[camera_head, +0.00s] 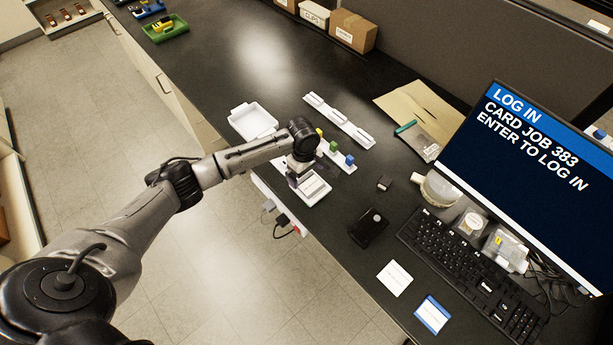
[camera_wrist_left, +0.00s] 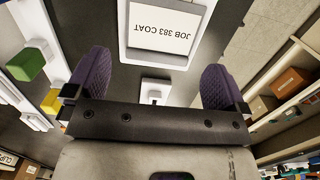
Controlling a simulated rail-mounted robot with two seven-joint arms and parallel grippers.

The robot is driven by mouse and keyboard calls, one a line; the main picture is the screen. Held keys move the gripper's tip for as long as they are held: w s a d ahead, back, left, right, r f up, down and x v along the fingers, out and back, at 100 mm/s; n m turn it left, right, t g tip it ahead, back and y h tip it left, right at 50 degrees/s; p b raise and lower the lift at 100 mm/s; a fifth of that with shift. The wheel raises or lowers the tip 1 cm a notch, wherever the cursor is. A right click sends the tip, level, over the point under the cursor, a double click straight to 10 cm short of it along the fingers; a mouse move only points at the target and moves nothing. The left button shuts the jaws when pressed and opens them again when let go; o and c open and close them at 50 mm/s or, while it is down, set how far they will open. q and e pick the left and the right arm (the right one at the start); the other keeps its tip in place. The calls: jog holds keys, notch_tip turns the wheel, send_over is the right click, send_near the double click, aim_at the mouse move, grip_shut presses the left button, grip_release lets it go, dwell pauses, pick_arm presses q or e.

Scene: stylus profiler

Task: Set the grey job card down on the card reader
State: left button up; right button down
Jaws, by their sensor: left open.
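The grey job card (camera_wrist_left: 165,28), its pale face printed "JOB 383 COAT", lies flat on the white card reader (camera_wrist_left: 182,60) in the left wrist view. In the head view the card (camera_head: 313,186) shows on the reader (camera_head: 318,200) near the front edge of the bench. My left gripper (camera_wrist_left: 155,82) is open, with its two purple pads wide apart and nothing between them. In the head view the left gripper (camera_head: 294,179) is beside the reader, apart from the card as far as I can see. My right gripper is in neither view.
A monitor (camera_head: 530,150) reads "LOG IN, CARD JOB 383, ENTER TO LOG IN". A keyboard (camera_head: 470,270), a white card (camera_head: 394,278) and a blue-edged card (camera_head: 432,314) lie to the right. A white tray (camera_head: 246,126) and a stand with coloured blocks (camera_head: 335,158) are near the arm.

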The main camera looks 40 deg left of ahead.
aim_at(305, 178)
pick_arm(q)
notch_tip(305, 178, up, 9)
jog(key=s+d+f+m, duration=0.2)
jog(key=d+f, duration=0.1)
jog(key=s+d+f+m, duration=0.3)
jog(key=shift+s, duration=0.15)
jog(key=s+d+f+m+t+h, duration=0.15)
jog(key=s+d+f+m, duration=0.25)
jog(key=s+d+m, duration=0.5)
jog(key=s+a+r+m+t+y, duration=0.2)
jog(key=s+a+m, duration=0.1)
jog(key=s, duration=1.3)
jog(key=shift+s+r+m, duration=0.35)
jog(key=shift+s+m, duration=0.05)
jog(key=shift+m, duration=0.4)
